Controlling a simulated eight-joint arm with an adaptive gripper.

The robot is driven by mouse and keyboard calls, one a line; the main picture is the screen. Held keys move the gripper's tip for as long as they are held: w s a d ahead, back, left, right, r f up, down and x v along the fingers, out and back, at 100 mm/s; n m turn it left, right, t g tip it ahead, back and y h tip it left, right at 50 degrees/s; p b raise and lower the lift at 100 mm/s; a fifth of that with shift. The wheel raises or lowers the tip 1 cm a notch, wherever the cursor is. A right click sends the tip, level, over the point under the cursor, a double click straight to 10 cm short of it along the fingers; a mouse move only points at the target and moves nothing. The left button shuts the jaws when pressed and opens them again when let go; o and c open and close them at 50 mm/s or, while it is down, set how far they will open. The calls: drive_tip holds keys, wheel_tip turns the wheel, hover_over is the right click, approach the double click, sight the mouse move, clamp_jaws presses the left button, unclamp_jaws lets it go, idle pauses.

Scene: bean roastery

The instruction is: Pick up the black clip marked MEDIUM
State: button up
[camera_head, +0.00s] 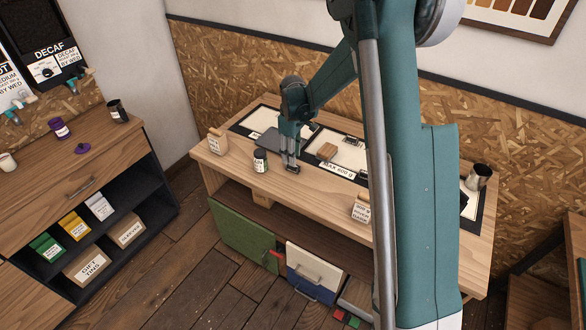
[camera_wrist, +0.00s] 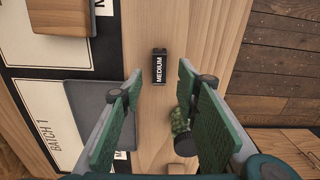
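The black clip marked MEDIUM (camera_wrist: 159,68) lies on the bare wooden tabletop, its white lettering running lengthwise. In the wrist view it shows between and slightly beyond my fingertips. My gripper (camera_wrist: 159,80) is open, with a green-padded finger on either side and nothing held. How high the fingertips are above the table is hard to tell. In the head view my gripper (camera_head: 289,158) points down near the table's front edge, and a small dark thing at its tips appears to be the clip (camera_head: 293,169).
A dark-lidded jar (camera_head: 260,160) stands left of my gripper; in the wrist view the jar (camera_wrist: 186,142) is partly behind the right finger. A grey slab (camera_wrist: 92,105) and BATCH 1 mat (camera_wrist: 50,135) lie to the left. The table's front edge is close on the right.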

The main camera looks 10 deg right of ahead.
sight(293, 168)
drive_tip(key=shift+f, duration=0.35)
drive_tip(key=shift+f, duration=2.6)
drive_tip(key=c, duration=0.7)
